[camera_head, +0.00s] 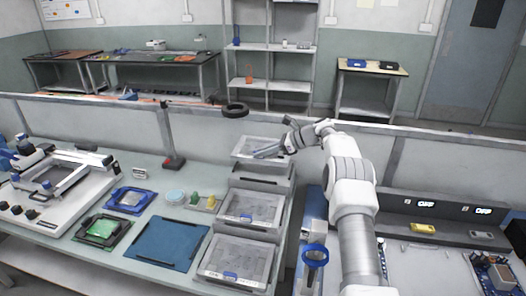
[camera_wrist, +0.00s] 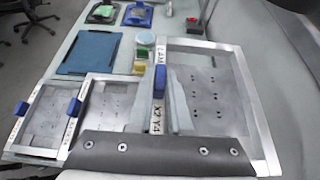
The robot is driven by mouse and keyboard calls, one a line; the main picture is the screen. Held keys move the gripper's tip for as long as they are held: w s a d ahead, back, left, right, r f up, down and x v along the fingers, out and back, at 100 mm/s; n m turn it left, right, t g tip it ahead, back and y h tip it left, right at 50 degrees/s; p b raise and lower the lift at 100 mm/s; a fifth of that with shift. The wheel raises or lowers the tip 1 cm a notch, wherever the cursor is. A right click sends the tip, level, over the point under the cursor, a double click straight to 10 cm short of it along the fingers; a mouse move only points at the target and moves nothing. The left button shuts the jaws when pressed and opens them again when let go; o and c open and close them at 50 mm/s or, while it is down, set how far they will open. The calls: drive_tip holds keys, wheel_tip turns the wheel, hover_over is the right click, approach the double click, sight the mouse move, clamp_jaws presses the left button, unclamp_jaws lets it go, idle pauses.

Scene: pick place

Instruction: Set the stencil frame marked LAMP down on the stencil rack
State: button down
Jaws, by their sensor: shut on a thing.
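The stencil frame marked LAMP (camera_wrist: 215,46) is a light metal frame with a grey mesh sheet and a blue grip on its labelled rail. My gripper (camera_wrist: 160,88) is shut on this grip, its fingers on both sides of the rail. In the head view the frame (camera_head: 244,146) is at the top of the stencil rack (camera_head: 262,184), with my gripper (camera_head: 262,153) at its right part. I cannot tell whether the frame touches the rack. The grey stepped rack carries a middle frame (camera_head: 250,207) and a lower frame (camera_head: 236,262), each with a blue grip.
A printer (camera_head: 50,180) stands at the far left. A low partition (camera_head: 200,130) runs behind the rack.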

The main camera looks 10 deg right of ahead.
sight(268, 163)
drive_tip(key=shift+f+b, duration=1.55)
drive_tip(key=shift+f, duration=1.35)
drive_tip(key=shift+f+b, duration=0.6)
drive_tip(key=shift+f, duration=0.2)
drive_tip(key=c, duration=0.8)
unclamp_jaws()
drive_tip(key=c, duration=0.3)
drive_tip(key=shift+r, duration=0.1)
drive_tip(key=shift+r+p, duration=2.15)
drive_tip(key=shift+r, duration=1.25)
